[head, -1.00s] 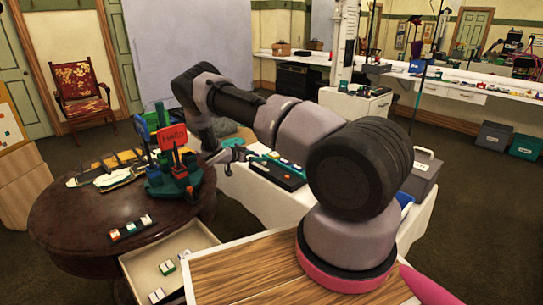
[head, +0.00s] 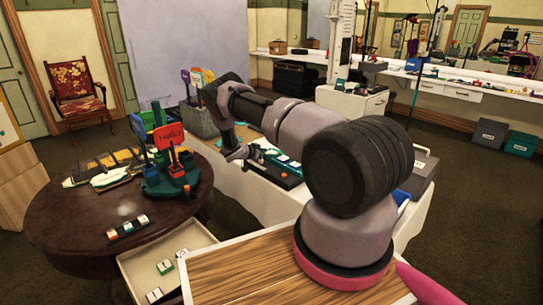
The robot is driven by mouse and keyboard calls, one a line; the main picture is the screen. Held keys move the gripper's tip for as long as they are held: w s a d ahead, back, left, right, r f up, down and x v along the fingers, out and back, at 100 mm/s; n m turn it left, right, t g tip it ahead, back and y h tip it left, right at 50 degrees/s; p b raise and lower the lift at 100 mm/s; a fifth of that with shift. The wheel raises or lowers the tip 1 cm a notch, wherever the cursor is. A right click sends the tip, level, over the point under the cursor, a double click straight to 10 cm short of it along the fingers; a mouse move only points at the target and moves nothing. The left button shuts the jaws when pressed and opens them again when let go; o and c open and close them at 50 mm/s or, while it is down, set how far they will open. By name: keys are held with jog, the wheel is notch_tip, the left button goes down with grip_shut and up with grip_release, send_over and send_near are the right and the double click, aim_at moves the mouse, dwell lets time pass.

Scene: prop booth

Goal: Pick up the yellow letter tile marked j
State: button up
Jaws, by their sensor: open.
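My gripper (head: 238,154) points down over the left end of a dark tray (head: 285,180) on the white-covered table, and it is open. Several small coloured tiles (head: 282,158) lie on or beside this tray, with white and green ones visible. The arm and its wrist hide part of that area. A dark rack with several tiles (head: 128,227) lies on the round table. No letter on any tile is readable, so I cannot tell which one is the yellow j tile.
The round wooden table (head: 75,250) also holds a green stand (head: 170,180) with a red "Hello" sign (head: 168,136). An open drawer (head: 190,240) below contains a few small tiles. A grey block with coloured signs (head: 200,118) stands behind my gripper. A grey box (head: 421,178) is at the right.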

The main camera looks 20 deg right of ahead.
jog(key=c, duration=1.4)
jog(key=shift+r, duration=0.15)
